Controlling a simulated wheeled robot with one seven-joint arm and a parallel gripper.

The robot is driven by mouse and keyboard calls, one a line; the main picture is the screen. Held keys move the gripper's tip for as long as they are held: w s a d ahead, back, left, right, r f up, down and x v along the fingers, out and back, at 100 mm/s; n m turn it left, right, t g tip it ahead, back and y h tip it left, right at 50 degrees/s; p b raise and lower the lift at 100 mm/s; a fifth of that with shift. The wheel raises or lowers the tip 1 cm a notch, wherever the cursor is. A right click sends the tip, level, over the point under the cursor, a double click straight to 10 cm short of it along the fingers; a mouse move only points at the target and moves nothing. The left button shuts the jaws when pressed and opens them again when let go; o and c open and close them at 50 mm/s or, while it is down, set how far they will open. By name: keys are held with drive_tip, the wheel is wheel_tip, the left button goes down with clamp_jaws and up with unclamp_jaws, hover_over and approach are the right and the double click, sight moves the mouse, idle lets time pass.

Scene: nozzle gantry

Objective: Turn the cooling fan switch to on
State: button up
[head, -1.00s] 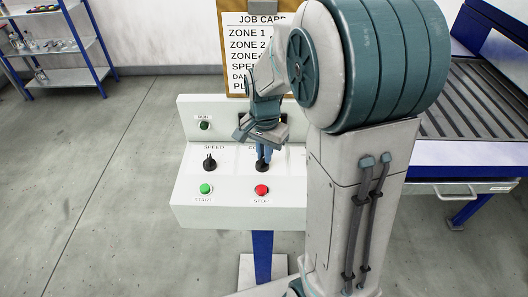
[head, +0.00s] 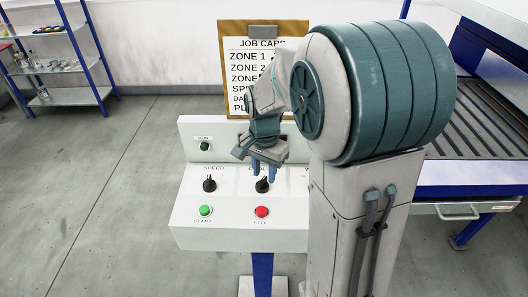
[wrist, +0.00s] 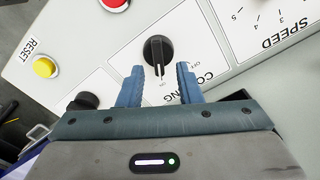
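The cooling fan switch is a black rotary knob (wrist: 158,52) on the white panel, with "COOLING" printed beside it. Its white pointer line faces the "ON" mark in the wrist view, away from the "OFF" mark. In the head view the knob (head: 262,186) sits just below my fingertips. My gripper (wrist: 160,68) is open and empty, with blue fingers on both sides of the knob's pointer end in the picture. In the head view my gripper (head: 264,171) is a little above the knob, apart from it.
The speed knob (head: 210,185) is left of the switch. A green start button (head: 205,211) and red stop button (head: 262,212) are in front. A yellow reset button (wrist: 45,67) shows in the wrist view. A job card clipboard (head: 228,58) stands behind the panel.

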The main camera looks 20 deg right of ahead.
sight(264, 178)
wheel_tip(264, 178, up, 13)
drive_tip(key=shift+f+b, duration=0.15)
drive_tip(key=shift+b, duration=0.3)
drive_tip(key=s+f+n+t, duration=0.1)
drive_tip(key=s+f+n, duration=0.2)
drive_tip(key=s+n, duration=0.2)
drive_tip(key=s+f+n+t, duration=0.2)
drive_tip(key=s+n, duration=0.3)
drive_tip(key=s, duration=0.5)
drive_tip(key=shift+s+a+f, duration=0.2)
drive_tip(key=shift+a+f, duration=0.25)
drive_tip(key=shift+f, duration=0.2)
